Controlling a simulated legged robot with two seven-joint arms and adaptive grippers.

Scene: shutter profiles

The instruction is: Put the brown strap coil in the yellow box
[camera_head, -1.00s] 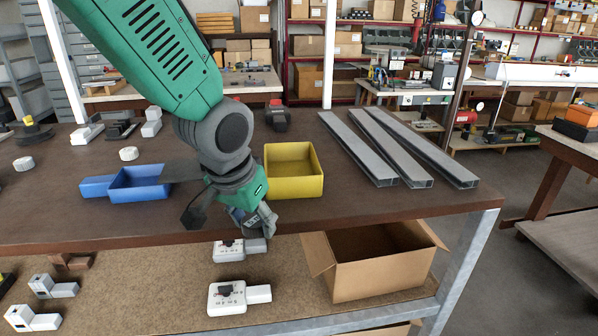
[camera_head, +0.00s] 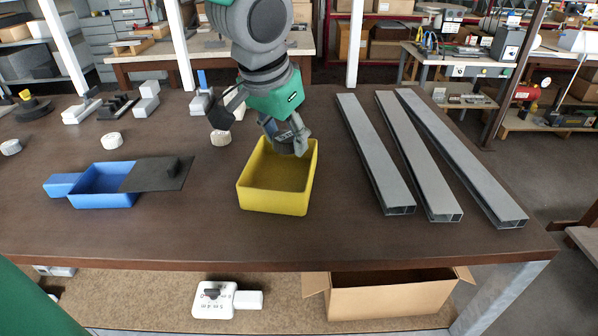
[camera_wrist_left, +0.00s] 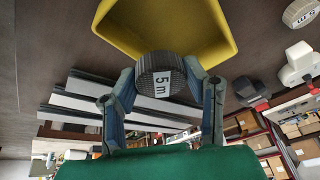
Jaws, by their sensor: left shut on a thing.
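The yellow box (camera_head: 277,199) stands open on the brown table; its visible inside looks empty. My left gripper (camera_head: 287,140) is over the box's back rim in the head view. In the left wrist view the left gripper (camera_wrist_left: 172,82) is shut on the dark brown-grey strap coil (camera_wrist_left: 158,68), which is round, ribbed and carries a white "5 m" label. The coil shows in front of the wall of the yellow box (camera_wrist_left: 125,35); I cannot tell whether they touch. In the head view the fingers mostly hide the coil. My right gripper is not in view.
A blue box (camera_head: 105,188) with a dark flat lid (camera_head: 155,174) lies left of the yellow box. Three grey profiles (camera_head: 376,152) lie to the right. White coils (camera_head: 112,140) stand behind. A cardboard box (camera_head: 390,296) sits below the table's front edge.

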